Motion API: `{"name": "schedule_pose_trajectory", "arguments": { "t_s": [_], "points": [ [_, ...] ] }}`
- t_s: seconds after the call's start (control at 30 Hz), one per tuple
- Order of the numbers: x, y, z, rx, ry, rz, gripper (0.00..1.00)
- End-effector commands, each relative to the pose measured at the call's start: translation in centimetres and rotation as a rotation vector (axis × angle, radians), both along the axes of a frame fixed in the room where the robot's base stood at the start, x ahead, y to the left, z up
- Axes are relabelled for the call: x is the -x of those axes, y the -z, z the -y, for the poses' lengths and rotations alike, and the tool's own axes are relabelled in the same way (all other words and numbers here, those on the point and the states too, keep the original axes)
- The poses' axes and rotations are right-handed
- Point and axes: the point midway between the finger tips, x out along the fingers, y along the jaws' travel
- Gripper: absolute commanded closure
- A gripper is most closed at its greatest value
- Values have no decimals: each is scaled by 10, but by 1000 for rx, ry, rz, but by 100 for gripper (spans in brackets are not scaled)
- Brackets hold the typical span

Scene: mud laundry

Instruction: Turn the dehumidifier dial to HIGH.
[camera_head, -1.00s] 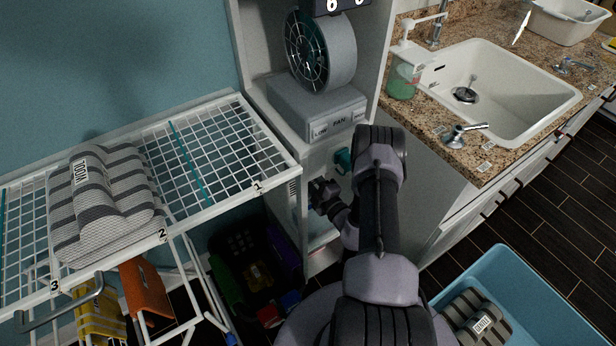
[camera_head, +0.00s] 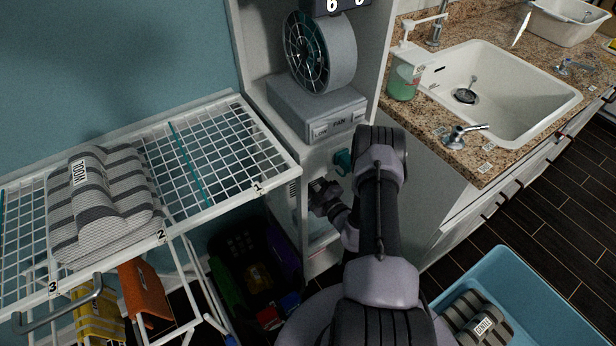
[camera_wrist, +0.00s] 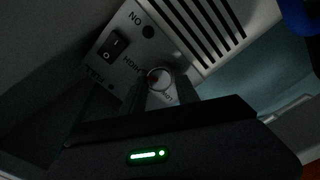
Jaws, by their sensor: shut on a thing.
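The dehumidifier's pale control panel (camera_wrist: 130,62) fills the upper middle of the wrist view, tilted in the picture. Smaller print near the dial is hard to read. My gripper (camera_wrist: 160,93) is shut on the dial, one dark finger on each side. In the head view my gripper (camera_head: 324,195) is at the front of the white unit below the fan; my arm and gripper hide the dial there.
A fan (camera_head: 325,55) on a grey base stands above, with a teal knob (camera_head: 343,160) just over my gripper. A wire shelf (camera_head: 215,150) with a striped towel (camera_head: 100,200) lies left. A sink counter (camera_head: 440,125) and blue tub (camera_head: 500,270) are right.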

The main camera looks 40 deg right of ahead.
Motion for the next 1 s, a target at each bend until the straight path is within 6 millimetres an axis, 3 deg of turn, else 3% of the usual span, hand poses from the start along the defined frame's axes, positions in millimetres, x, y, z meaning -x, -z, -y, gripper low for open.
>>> {"name": "schedule_pose_trajectory", "arguments": {
  "t_s": [0.03,0.07,0.13,0.17,0.47,0.57,1.0],
  "points": [
    [0,0,-1,-1,-1,0,100],
    [0,0,-1,-1,-2,-1,57],
    [0,0,-1,-1,-1,-1,43],
    [0,0,0,-1,-1,-1,41],
    [1,0,0,0,0,0,41],
    [12,-1,0,-1,2,-3,41],
    [134,-3,-6,-3,7,-2,41]
  ]
}}
